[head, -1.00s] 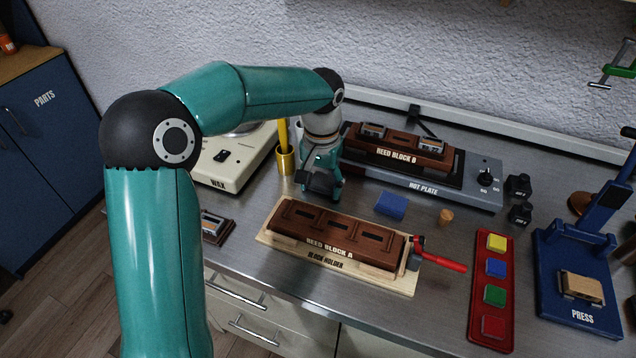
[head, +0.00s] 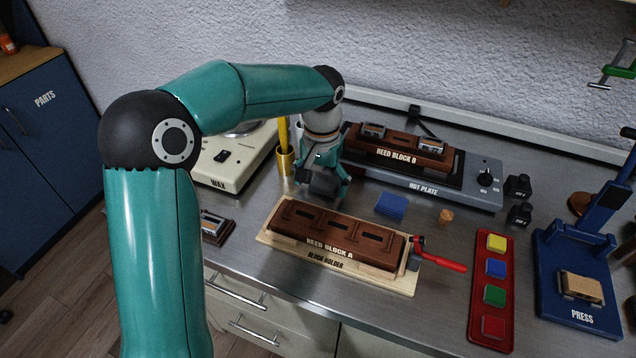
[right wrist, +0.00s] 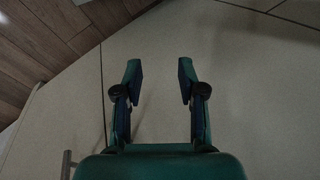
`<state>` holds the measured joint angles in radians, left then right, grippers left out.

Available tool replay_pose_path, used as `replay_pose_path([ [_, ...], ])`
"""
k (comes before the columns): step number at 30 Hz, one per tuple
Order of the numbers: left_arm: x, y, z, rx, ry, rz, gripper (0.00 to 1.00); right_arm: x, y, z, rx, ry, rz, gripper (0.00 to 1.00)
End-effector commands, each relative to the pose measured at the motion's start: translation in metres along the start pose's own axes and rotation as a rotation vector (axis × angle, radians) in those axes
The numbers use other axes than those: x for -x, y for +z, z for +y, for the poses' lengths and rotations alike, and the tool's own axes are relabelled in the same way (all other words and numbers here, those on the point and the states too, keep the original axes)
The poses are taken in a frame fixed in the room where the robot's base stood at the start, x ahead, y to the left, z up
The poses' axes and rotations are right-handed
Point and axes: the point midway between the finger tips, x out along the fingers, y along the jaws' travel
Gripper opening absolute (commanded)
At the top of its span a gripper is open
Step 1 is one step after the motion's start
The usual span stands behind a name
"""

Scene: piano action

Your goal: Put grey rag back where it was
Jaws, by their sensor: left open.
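I cannot make out a grey rag for certain in either view. My left gripper (head: 325,186) is open, low over the bench behind the left part of reed block A (head: 335,228). Its fingers are dark and partly hidden by the wrist, and I cannot tell whether anything lies under them. A small blue block-like piece (head: 391,206) lies on the bench to its right, apart from it. My right gripper (right wrist: 160,72) shows in the right wrist view, open and empty before a pale panel. It is not seen in the head view.
The block holder (head: 408,285) has a red-handled clamp (head: 445,264) at its right. Behind stands the hot plate (head: 478,192) with reed block B (head: 400,152). A brass cup (head: 285,162) is close left of my left gripper. A red tray (head: 492,344) and press (head: 580,318) stand right.

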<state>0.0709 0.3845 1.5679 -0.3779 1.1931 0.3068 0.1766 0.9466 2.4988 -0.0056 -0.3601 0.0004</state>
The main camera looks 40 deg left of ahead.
Motion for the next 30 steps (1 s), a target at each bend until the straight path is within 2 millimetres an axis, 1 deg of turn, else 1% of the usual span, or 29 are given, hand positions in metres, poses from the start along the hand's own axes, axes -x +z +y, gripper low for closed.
replay_pose_path([
  [5,0.03,-0.001,0.001,0.0,0.002,0.006,0.88,0.003,0.0,-0.001,0.0,0.0,0.0,0.4],
  [12,0.079,-0.001,0.0,0.0,0.001,0.004,0.88,0.009,0.0,-0.003,0.0,0.0,0.0,0.4],
  [15,0.096,-0.001,0.0,0.0,0.001,0.004,0.88,0.012,0.0,-0.004,0.0,0.0,0.0,0.4],
  [18,0.107,0.0,0.0,0.0,0.001,0.002,0.88,0.013,0.0,-0.005,0.0,0.0,0.0,0.4],
  [21,0.113,0.0,0.0,0.001,0.001,0.001,0.88,0.014,0.0,-0.005,0.0,0.0,0.0,0.4],
  [30,0.115,0.0,-0.001,0.001,0.0,0.0,0.88,0.014,0.0,-0.005,0.0,0.0,0.0,0.4],
])
